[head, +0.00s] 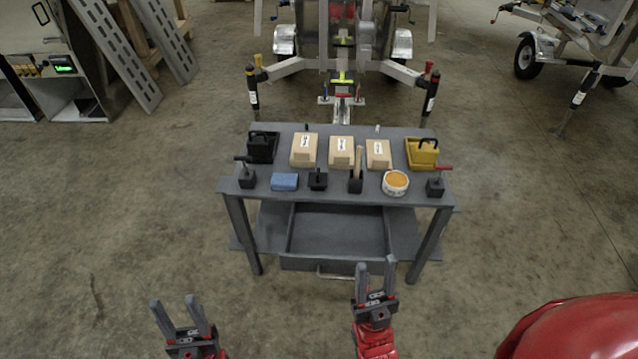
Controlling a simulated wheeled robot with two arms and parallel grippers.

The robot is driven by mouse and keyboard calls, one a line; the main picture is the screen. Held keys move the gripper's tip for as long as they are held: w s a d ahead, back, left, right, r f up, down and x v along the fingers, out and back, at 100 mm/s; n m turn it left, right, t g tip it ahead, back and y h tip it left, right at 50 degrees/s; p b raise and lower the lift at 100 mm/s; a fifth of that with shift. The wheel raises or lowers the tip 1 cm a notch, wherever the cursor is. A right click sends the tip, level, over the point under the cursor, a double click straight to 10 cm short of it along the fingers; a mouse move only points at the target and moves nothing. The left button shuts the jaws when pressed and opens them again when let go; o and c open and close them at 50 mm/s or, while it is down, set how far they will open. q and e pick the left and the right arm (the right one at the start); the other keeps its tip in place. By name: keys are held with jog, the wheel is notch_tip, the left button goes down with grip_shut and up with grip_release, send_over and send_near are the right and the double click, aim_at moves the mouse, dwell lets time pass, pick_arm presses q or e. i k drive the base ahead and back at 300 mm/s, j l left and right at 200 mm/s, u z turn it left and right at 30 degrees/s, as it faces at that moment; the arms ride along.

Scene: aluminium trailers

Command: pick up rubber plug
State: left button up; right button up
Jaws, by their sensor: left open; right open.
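Several small dark items stand along the front of a grey table (340,202), and none is clearly marked as the rubber plug. A small black piece (318,181) with a short upright top, between a blue block and a wooden-handled tool, could be it. My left gripper (173,302) is open and empty, low at the left, in front of the table and apart from it. My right gripper (376,264) is open and empty, with its fingers pointing up, near the table's lower front edge. Both are well short of the small items on top.
The tabletop also holds a blue block (285,182), a wooden-handled tool (355,184), an orange-topped tin (396,184), cardboard boxes (341,152), a black case (262,148) and a yellow case (423,154). A trailer (340,62) stands behind. Floor beside the table is clear.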

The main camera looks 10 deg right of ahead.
aim_at(318, 181)
jog(key=i+j+z, duration=0.2)
jog(key=i+j, duration=0.15)
jog(key=i+j+z, duration=0.2)
jog(key=j, duration=0.25)
jog(key=i+j+z, duration=0.2)
jog(key=i+j, duration=0.2)
jog(key=k+j, duration=0.05)
jog(key=j, duration=0.05)
